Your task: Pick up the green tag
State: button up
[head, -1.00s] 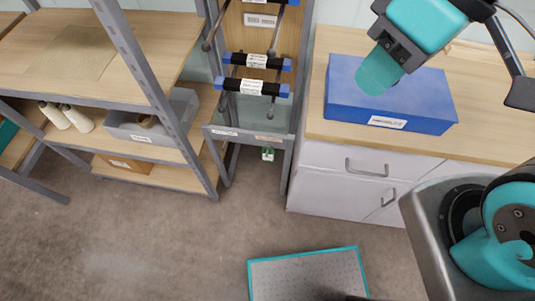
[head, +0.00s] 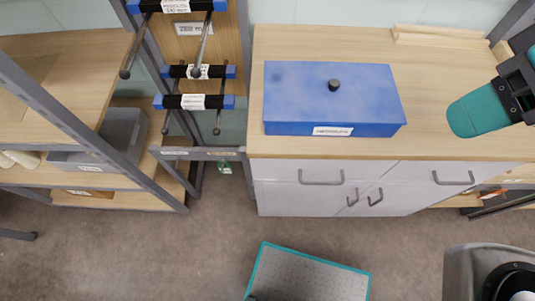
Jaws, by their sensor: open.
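A small green tag (head: 224,168) hangs below the grey crossbar of the rack, left of the white cabinet. It is tiny in the head view, and its attachment is not clear. Part of my teal and black arm shows at the right edge, over the worktop and to the right of the blue box. No gripper jaws can be made out, and nothing of mine is near the tag.
A blue lidded box (head: 330,105) with a black knob stands on the wooden worktop (head: 440,62). Black rods with blue ends (head: 190,102) stick out of the rack above the tag. Shelves with a grey bin (head: 115,135) stand left. A teal-edged mat (head: 310,278) lies on open floor.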

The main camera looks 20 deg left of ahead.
aim_at(227, 169)
jog(key=z, duration=0.3)
jog(key=k, duration=1.5)
jog(key=u, duration=1.8)
jog(key=i, duration=0.55)
jog(key=u, duration=0.05)
